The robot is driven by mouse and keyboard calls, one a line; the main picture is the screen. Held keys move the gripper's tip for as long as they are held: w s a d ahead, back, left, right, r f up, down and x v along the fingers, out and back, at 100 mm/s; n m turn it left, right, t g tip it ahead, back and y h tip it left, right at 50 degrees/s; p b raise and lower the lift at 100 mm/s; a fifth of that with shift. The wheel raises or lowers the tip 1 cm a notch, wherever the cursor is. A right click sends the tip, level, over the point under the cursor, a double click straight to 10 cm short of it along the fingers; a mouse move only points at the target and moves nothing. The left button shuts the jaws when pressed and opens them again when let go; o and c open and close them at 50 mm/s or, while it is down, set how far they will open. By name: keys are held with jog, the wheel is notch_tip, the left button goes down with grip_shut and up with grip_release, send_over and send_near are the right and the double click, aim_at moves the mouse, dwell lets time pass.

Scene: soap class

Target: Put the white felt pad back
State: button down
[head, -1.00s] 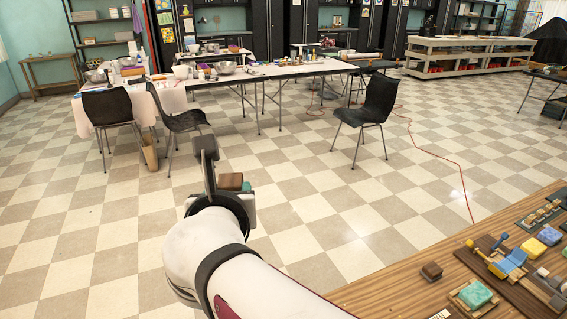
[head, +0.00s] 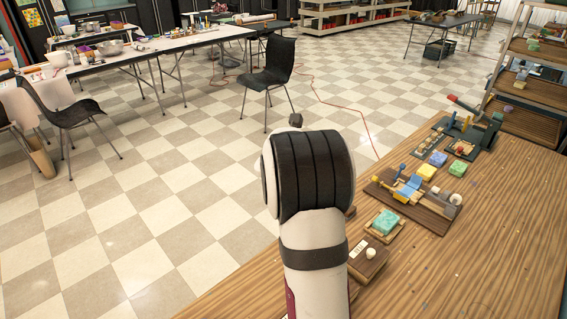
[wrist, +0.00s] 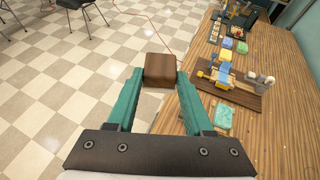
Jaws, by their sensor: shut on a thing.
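My gripper (wrist: 160,82) has teal fingers, shut on a brown block (wrist: 159,66) in the wrist view. The block is held at the fingertips, over the checkered floor near the table's edge. I cannot surely pick out a white felt pad. A white round piece (head: 371,253) sits on a brown block with a white label (head: 358,247) at the table's near edge. Pale round pieces (head: 455,199) stand at the right end of a brown board (head: 432,214), which also carries blue and yellow parts.
The wooden table (head: 480,255) fills the right side, with its right front bare. A teal block (head: 385,222) lies on a small wooden tray. Yellow (head: 427,172), blue (head: 438,159) and green (head: 458,169) blocks lie behind the board. A shelf rack (head: 525,90) stands at the far right.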

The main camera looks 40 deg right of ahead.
jog(key=s+d+f+m+g, duration=0.45)
jog(key=s+d+f, duration=0.95)
jog(key=s+d, duration=0.35)
jog(key=shift+h, duration=0.5)
jog(key=w+f, duration=0.2)
jog(key=w, duration=0.1)
jog(key=w+f, duration=0.2)
jog(key=w, duration=0.2)
jog(key=w+f, duration=0.3)
jog(key=shift+w, duration=0.3)
jog(key=f, duration=0.4)
jog(key=shift+w+a+f, duration=0.1)
jog(key=shift+w+f, duration=0.05)
jog(key=shift+w, duration=0.05)
jog(key=shift+f, duration=0.25)
jog(key=shift+c, duration=1.5)
grip_release()
jog(key=shift+f, duration=0.15)
